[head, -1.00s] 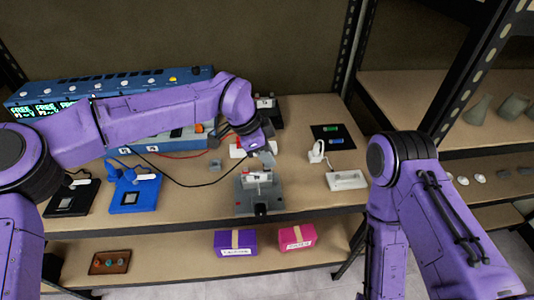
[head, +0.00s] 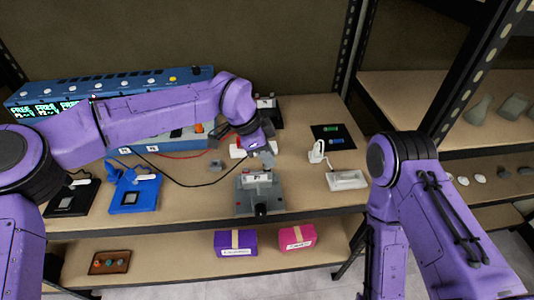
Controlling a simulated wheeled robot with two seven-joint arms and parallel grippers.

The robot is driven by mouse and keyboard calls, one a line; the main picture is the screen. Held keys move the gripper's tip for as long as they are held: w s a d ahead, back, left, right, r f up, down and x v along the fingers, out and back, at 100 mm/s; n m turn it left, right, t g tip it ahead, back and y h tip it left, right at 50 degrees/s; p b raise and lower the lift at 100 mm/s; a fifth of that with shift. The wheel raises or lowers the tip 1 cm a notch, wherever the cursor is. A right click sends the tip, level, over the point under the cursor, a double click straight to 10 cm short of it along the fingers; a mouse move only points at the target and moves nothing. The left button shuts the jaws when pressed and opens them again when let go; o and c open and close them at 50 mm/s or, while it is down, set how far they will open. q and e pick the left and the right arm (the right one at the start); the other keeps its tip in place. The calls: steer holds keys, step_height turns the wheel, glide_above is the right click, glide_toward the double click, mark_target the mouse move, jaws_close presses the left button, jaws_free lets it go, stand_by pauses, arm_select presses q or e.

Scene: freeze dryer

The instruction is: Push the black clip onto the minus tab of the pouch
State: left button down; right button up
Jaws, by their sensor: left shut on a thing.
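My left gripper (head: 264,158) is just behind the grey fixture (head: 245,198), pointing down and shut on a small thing. A black cable runs across the table up to it, so this looks like the black clip, but the clip itself is hidden by the fingers. A small pale piece (head: 257,177) lies on top of the fixture; it seems to be the pouch. Its tabs are too small to tell apart, and I cannot tell whether the clip touches one. My right gripper is not in view; only my right arm shows.
A blue instrument (head: 190,78) with lit displays stands at the back left. A blue stand (head: 130,197) is at the left. A small grey block (head: 216,165) lies left of the gripper. A black mat (head: 333,137) and a white tray (head: 347,180) are at the right.

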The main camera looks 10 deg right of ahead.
arm_select(q)
steer(key=shift+f+b, duration=0.8)
steer(key=shift+f, duration=0.4)
steer(key=c, duration=0.9)
jaws_free()
